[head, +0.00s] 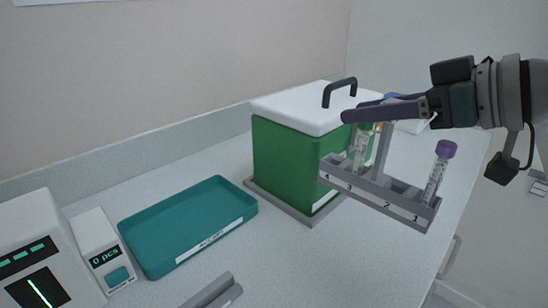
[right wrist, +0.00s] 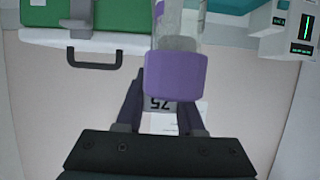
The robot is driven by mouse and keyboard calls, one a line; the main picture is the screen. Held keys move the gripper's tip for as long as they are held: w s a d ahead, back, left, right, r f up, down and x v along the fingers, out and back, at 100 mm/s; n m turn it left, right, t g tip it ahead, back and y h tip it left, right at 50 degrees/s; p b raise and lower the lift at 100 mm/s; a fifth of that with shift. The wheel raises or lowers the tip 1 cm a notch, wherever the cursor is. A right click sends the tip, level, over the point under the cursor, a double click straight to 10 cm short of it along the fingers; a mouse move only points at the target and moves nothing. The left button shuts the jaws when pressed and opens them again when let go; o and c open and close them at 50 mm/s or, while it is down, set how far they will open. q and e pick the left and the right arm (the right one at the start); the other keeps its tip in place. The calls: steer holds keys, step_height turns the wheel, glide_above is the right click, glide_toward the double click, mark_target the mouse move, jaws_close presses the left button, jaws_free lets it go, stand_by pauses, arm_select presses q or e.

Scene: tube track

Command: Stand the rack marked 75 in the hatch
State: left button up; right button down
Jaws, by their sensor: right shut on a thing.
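The grey rack (head: 378,199) hangs in the air to the right of the green box, tilted in the head view. Its upright handle is held by my right gripper (head: 364,113), which is shut on it. The number 75 shows upside down on the rack's handle (right wrist: 160,104) between the fingers in the right wrist view. A tube with a purple cap (head: 445,149) stands at the rack's right end. Another tube (head: 360,150) stands near the left end, its top partly hidden by the gripper. I cannot make out a hatch. My left gripper is not in view.
A green box with a white lid (head: 300,110) and black handle stands on a grey base just behind the rack. A teal tray (head: 185,225) lies left of it. A counter device (head: 100,250) stands at the left.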

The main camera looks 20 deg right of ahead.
mark_target(356, 186)
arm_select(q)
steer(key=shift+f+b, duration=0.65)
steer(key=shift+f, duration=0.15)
arm_select(e)
step_height(356, 186, down, 7)
steer(key=shift+f, duration=0.1)
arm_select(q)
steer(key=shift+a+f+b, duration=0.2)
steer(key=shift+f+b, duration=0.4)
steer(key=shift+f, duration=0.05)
arm_select(e)
steer(key=shift+f, duration=2.15)
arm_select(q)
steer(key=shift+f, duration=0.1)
arm_select(e)
steer(key=shift+f, duration=0.1)
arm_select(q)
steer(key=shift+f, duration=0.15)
arm_select(e)
steer(key=shift+f, duration=0.15)
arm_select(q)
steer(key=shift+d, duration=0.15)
arm_select(e)
steer(key=c, duration=0.5)
jaws_free()
